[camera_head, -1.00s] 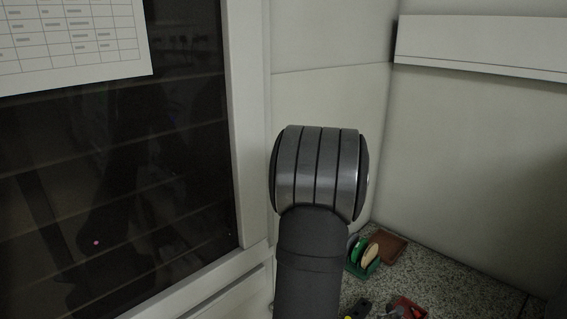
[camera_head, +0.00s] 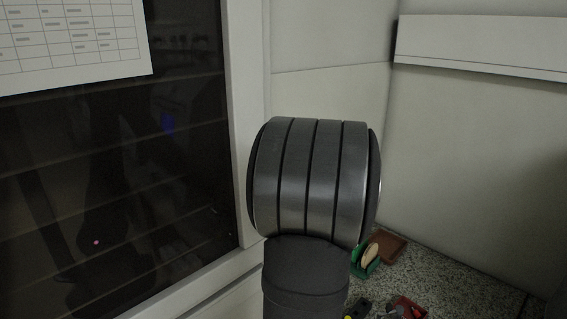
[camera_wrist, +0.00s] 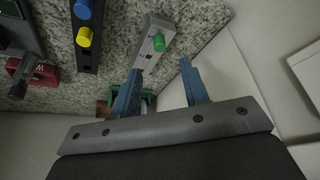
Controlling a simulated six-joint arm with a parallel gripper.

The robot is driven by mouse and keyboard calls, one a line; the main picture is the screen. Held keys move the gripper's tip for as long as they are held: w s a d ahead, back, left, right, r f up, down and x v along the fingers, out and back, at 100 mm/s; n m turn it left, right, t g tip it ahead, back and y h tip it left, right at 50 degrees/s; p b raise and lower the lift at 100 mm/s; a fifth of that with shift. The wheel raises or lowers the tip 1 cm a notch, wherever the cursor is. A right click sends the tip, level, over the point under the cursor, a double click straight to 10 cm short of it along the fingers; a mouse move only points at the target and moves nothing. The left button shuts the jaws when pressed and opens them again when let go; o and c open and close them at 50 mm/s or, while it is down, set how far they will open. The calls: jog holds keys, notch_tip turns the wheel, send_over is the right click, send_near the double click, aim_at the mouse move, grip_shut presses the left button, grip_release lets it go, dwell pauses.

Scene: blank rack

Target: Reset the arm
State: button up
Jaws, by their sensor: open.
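My gripper (camera_wrist: 160,72) shows in the wrist view with its two blue fingers spread apart. Nothing is held between them. The fingers are above the speckled counter, near its edge with the pale wall. In the head view my arm's grey banded joint fills the middle and the gripper itself is not seen.
On the speckled counter (camera_head: 447,283) stand a green rack (camera_head: 359,268) with discs, a brown tray (camera_head: 390,248) and a red item (camera_head: 408,307). The wrist view shows a black strip (camera_wrist: 88,55) with blue and yellow pegs, and a grey strip (camera_wrist: 148,42) with a green peg.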

jog(key=v, duration=1)
jog(key=x, duration=1.7)
jog(key=shift+w+f, duration=0.1)
jog(key=shift+f, duration=0.15)
notch_tip(320, 180, up, 3)
jog(key=shift+f, duration=0.2)
jog(key=shift+r, duration=0.4)
jog(key=shift+o, duration=0.2)
